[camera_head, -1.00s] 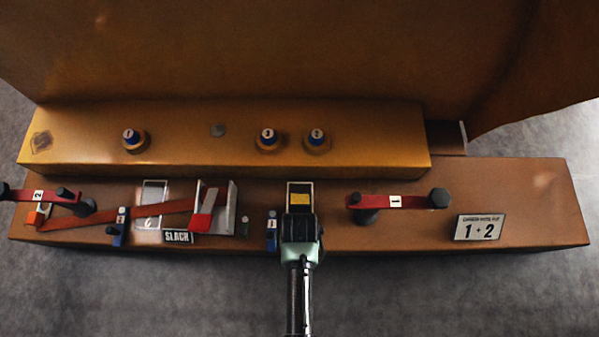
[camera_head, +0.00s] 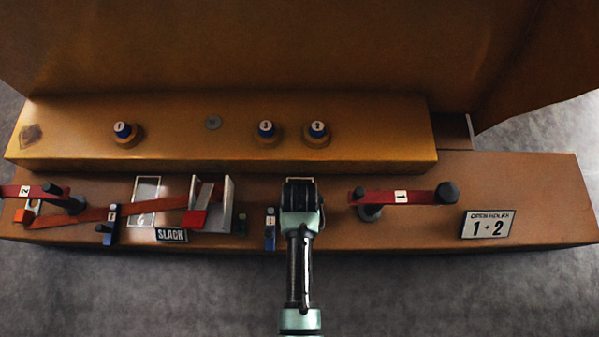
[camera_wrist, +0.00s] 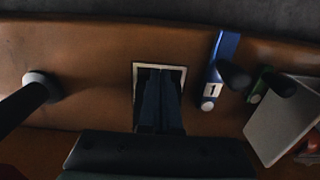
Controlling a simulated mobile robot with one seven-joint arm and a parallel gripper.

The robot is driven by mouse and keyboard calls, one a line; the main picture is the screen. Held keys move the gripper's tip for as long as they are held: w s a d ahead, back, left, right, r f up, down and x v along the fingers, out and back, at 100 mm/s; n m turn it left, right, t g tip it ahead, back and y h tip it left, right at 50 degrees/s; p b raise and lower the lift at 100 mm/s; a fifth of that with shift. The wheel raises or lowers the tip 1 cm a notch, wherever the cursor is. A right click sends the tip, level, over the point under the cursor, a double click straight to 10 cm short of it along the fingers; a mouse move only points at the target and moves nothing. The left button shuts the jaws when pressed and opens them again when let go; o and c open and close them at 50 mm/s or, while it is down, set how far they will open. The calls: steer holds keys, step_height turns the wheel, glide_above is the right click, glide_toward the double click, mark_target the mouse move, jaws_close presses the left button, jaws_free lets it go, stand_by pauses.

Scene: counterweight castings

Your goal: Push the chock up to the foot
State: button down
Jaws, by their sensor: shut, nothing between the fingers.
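My gripper (camera_head: 301,196) is shut and empty, over a white-outlined square (camera_wrist: 160,67) on the brown ledge. In the wrist view its two dark fingers (camera_wrist: 159,103) lie together across that square; I cannot tell if they touch the surface. A red-and-white wedge-like block (camera_head: 194,217) sits to the left, against an upright grey plate (camera_head: 226,203). A small orange-and-white block (camera_head: 25,212) is at the far left, by a red strap. I cannot tell for certain which block is the chock, or which part is the foot.
A blue lever marked 1 (camera_head: 270,230) stands just left of my gripper; it shows in the wrist view (camera_wrist: 222,62). A red lever (camera_head: 400,197) is to the right. A red strap (camera_head: 120,212) runs left, behind a SLACK sign (camera_head: 172,236). A raised step (camera_head: 380,150) lies behind.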

steer(key=w, duration=0.5)
steer(key=shift+w, duration=0.3)
